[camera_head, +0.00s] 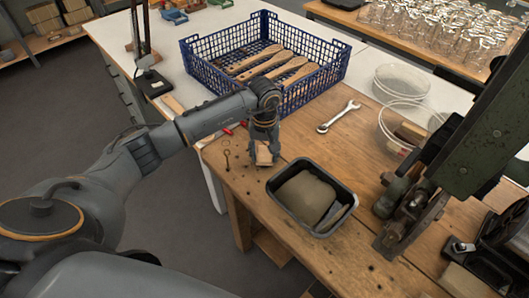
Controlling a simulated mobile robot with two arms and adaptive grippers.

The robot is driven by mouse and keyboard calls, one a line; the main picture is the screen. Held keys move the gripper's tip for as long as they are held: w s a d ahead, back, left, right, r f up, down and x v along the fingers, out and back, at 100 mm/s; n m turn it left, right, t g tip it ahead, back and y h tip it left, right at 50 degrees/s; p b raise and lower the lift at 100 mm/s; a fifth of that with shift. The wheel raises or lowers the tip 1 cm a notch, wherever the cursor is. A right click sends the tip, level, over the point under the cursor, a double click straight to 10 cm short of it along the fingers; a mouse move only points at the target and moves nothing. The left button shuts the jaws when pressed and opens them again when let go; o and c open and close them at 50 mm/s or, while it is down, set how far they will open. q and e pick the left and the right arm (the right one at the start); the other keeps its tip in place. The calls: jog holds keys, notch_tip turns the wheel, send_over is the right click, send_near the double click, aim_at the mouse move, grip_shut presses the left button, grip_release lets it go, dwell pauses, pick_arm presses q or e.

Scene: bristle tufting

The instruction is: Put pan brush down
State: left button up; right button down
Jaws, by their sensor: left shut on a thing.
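My left gripper (264,148) is shut on the pan brush (264,156), of which a small pale wooden part shows between the fingers. The fingers point down over the wooden workbench (345,150), just left of a black tray (337,218). I cannot tell whether the brush touches the bench top. The fingers hide much of it. My right gripper is not in view.
The tray holds tan material. A blue crate (196,75) with wooden brush bodies (262,57) stands behind the gripper. A wrench (338,117) and clear bowls (404,115) lie to the right. A green machine (478,130) stands at right.

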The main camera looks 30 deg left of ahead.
aim_at(264, 151)
pick_arm(q)
jog(key=shift+f, duration=0.2)
jog(key=o, duration=1)
jog(key=shift+r, duration=0.1)
jog(key=shift+r, duration=0.2)
jog(key=shift+w+r, duration=0.1)
jog(key=shift+r, duration=0.15)
notch_tip(264, 151, up, 11)
jog(key=shift+r+b, duration=0.2)
jog(key=shift+b, duration=0.8)
jog(key=shift+s, duration=0.2)
